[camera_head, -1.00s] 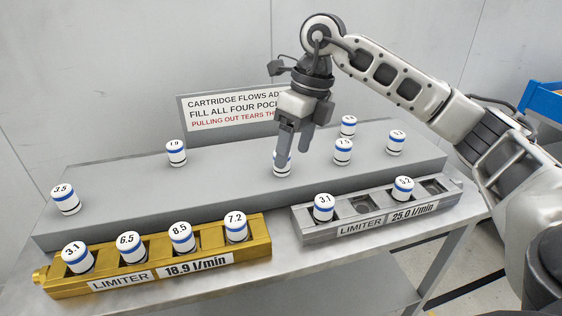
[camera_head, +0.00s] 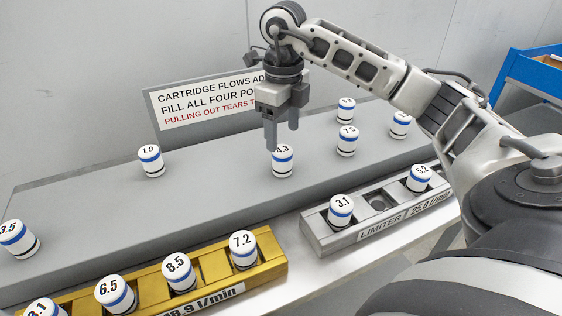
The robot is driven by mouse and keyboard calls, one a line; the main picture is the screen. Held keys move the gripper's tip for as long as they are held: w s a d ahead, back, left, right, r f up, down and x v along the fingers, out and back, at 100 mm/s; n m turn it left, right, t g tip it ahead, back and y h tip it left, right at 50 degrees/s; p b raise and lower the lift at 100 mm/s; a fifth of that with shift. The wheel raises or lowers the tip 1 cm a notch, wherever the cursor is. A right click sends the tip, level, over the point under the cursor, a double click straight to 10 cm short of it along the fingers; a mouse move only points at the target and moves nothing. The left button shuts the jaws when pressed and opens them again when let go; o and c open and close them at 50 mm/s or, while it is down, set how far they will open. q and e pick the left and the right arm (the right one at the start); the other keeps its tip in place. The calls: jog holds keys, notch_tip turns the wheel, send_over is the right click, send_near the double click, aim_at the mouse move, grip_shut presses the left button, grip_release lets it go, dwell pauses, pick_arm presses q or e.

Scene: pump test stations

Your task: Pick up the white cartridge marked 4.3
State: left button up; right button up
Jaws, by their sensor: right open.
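The white cartridge marked 4.3 (camera_head: 282,162) stands upright on the grey raised shelf, with a blue band and a dark band; its top label is partly hidden by a finger. My right gripper (camera_head: 281,139) is open and points down, just above and behind this cartridge's top. Nothing shows between its fingers, and I cannot tell whether a finger touches the cartridge. My left gripper is not in view.
Cartridges 7.9 (camera_head: 151,161), 3.5 (camera_head: 17,238) and several others stand on the shelf (camera_head: 200,195). The gold limiter block (camera_head: 270,271) holds several cartridges. The silver limiter block (camera_head: 322,238) holds 3.1 (camera_head: 341,210) and 5.2 (camera_head: 419,178), with empty pockets. A sign (camera_head: 165,120) stands behind.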

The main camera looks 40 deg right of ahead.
aim_at(283, 150)
notch_tip(283, 150, down, 8)
jog(key=shift+w+d+f+p, duration=0.1)
jog(key=shift+d+p, duration=0.05)
jog(key=shift+p, duration=0.15)
jog(key=c, duration=1.2)
